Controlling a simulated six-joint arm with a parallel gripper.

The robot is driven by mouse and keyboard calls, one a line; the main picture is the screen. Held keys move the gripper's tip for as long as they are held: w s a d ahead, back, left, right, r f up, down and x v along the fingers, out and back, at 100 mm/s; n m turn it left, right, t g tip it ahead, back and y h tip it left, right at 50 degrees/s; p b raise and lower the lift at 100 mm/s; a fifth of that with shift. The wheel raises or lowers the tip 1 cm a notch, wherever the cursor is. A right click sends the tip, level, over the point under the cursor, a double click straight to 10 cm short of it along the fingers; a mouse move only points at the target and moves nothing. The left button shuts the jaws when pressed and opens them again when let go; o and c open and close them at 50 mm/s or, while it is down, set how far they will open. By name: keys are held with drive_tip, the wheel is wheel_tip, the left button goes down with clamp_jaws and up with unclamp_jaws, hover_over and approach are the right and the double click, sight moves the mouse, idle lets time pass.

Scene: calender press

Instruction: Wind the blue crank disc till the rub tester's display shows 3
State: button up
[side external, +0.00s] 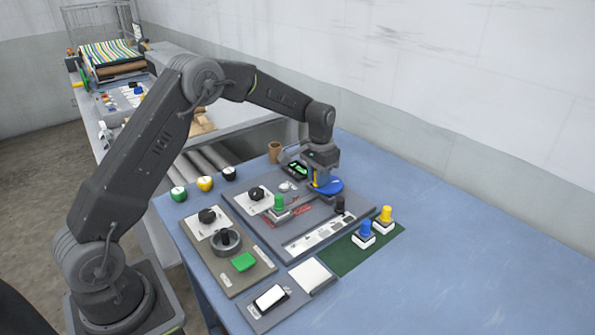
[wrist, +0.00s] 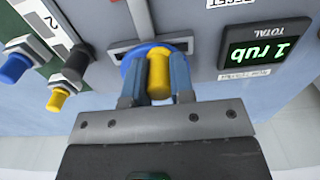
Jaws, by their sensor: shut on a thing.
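The blue crank disc (side external: 328,187) lies on the grey panel of the rub tester (side external: 300,222). It also shows in the wrist view (wrist: 128,68), partly hidden behind my fingers and its upright yellow handle (wrist: 159,72). My gripper (wrist: 157,78) is shut on that yellow handle, one finger on each side. In the side view my gripper (side external: 322,182) points down over the disc. The display (wrist: 264,48) appears upside down in the wrist view, with green characters that seem to read 1 rub. In the side view the display (side external: 295,170) is too small to read.
A black knob (side external: 340,205) stands close by the disc. Blue (side external: 366,228) and yellow (side external: 386,213) knobs stand on a green mat (side external: 350,258). A brown cup (side external: 274,152) is behind. The right of the blue table is clear.

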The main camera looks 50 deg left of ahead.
drive_tip(key=shift+w+a+r, duration=0.1)
drive_tip(key=shift+w+a, duration=0.3)
